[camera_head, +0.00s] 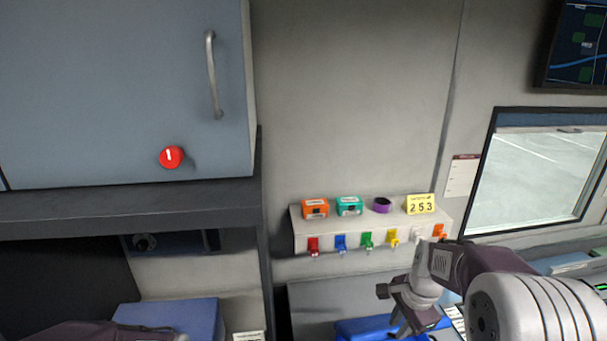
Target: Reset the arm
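My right arm (500,290) comes in from the lower right, bent, with its gripper (392,309) low in front of the wall, below the small shelf. Its two dark fingers look spread apart, with nothing seen between them. My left arm (90,331) shows only as a dark link along the bottom left edge. Its gripper is not in the picture.
A wall shelf (373,243) holds an orange box (315,208), a teal box (349,206), a purple ring (382,205) and a yellow number card (420,204). Coloured tags hang below. A grey cabinet (110,80) with a red knob (171,157) is at upper left. A window (530,180) is at right.

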